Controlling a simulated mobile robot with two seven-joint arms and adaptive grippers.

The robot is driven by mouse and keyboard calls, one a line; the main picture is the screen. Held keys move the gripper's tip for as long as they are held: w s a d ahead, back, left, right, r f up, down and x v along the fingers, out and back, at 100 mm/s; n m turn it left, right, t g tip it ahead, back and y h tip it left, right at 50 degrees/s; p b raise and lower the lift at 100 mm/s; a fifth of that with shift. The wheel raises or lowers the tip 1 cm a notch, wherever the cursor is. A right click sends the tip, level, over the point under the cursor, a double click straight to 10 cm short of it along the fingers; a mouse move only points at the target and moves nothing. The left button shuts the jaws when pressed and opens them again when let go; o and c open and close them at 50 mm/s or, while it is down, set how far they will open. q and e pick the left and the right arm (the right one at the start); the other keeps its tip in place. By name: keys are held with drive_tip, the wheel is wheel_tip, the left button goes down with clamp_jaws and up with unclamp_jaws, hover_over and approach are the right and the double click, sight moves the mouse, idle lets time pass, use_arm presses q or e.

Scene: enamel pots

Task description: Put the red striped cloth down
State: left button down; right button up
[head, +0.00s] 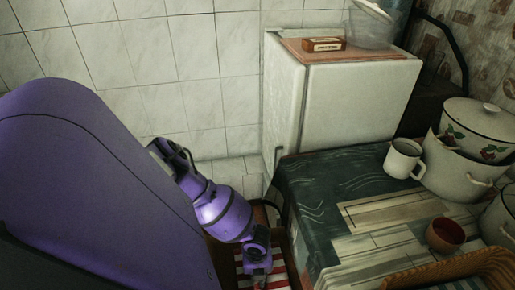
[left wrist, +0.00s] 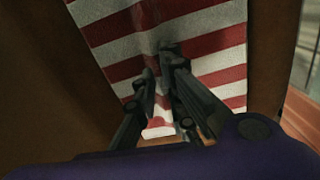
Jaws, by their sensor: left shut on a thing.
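The red and white striped cloth (head: 277,271) shows at the bottom of the head view, low beside the table and partly hidden by my left gripper. In the left wrist view the cloth (left wrist: 213,38) fills the upper middle, with a fold running down to the fingers. My left gripper (left wrist: 160,62) is shut on the cloth, pinching it at the fold. In the head view my left gripper (head: 257,262) points down at the cloth. I cannot tell whether the cloth rests on something below. My right gripper is not in view.
A table with a dark patterned cover (head: 310,200) stands to the right of the gripper. On it are a white mug (head: 403,158), enamel pots (head: 458,172), a reddish-brown bowl (head: 445,235) and a wicker basket (head: 470,268). A white fridge (head: 350,110) stands behind it.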

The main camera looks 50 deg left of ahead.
use_arm(q)
drive_tip(key=shift+f, duration=0.1)
drive_tip(key=c, duration=1.8)
unclamp_jaws()
drive_tip(key=shift+r, duration=0.35)
wheel_tip(320, 180, up, 12)
drive_tip(key=shift+f+p, duration=0.2)
drive_tip(key=shift+p, duration=0.6)
